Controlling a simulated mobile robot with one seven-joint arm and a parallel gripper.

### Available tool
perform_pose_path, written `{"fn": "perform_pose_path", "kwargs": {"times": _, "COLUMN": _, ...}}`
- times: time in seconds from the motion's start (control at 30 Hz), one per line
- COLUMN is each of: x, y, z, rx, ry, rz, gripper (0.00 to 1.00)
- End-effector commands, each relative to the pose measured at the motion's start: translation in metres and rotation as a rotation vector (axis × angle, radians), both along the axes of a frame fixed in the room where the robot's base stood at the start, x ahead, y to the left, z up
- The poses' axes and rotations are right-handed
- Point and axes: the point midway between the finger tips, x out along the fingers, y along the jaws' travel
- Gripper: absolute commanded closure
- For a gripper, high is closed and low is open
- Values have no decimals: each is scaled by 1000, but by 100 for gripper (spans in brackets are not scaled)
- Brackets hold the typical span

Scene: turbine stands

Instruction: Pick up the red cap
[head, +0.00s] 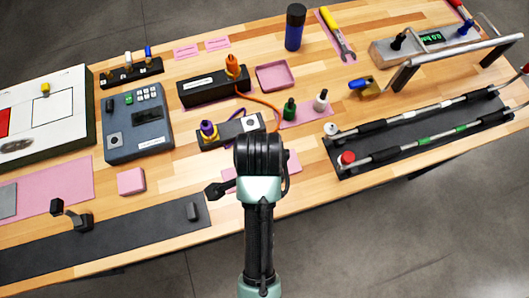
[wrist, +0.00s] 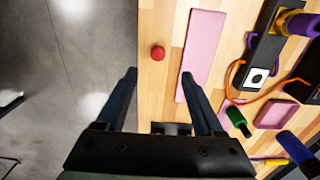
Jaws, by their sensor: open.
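The red cap (wrist: 157,53) is a small round red piece on the bare wood in the wrist view, between the table's near edge and a long pink mat (wrist: 200,50). My gripper (wrist: 158,74) is open and empty. Its two fingers point towards the cap, which shows just beyond the fingertips and between their lines, apart from both. How high the fingers are above the table I cannot tell. In the head view my arm hides this cap and the gripper's fingers.
A black strip with a white socket (head: 250,123) and purple knob lies beyond the mat. A green bottle (head: 290,108) and white bottle (head: 321,99) stand to the right. A rod with a red end (head: 346,158) lies on a dark tray at right. Bare wood surrounds the cap.

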Motion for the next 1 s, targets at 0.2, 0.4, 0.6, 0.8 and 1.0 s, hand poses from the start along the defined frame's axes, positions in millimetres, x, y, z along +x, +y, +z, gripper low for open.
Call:
{"fn": "perform_pose_path", "kwargs": {"times": 0.2, "x": -2, "y": 0, "z": -42, "rx": 0, "ry": 5, "rz": 0, "gripper": 31}}
{"fn": "perform_pose_path", "kwargs": {"times": 0.4, "x": 0, "y": -1, "z": -67, "rx": 0, "ry": 1, "rz": 2, "gripper": 31}}
{"fn": "perform_pose_path", "kwargs": {"times": 0.6, "x": -1, "y": -3, "z": -78, "rx": 0, "ry": 0, "rz": 1, "gripper": 31}}
{"fn": "perform_pose_path", "kwargs": {"times": 0.8, "x": -2, "y": -8, "z": -105, "rx": 0, "ry": 2, "rz": 1, "gripper": 31}}
{"fn": "perform_pose_path", "kwargs": {"times": 1.0, "x": -2, "y": -8, "z": -121, "rx": 1, "ry": -2, "rz": 2, "gripper": 31}}
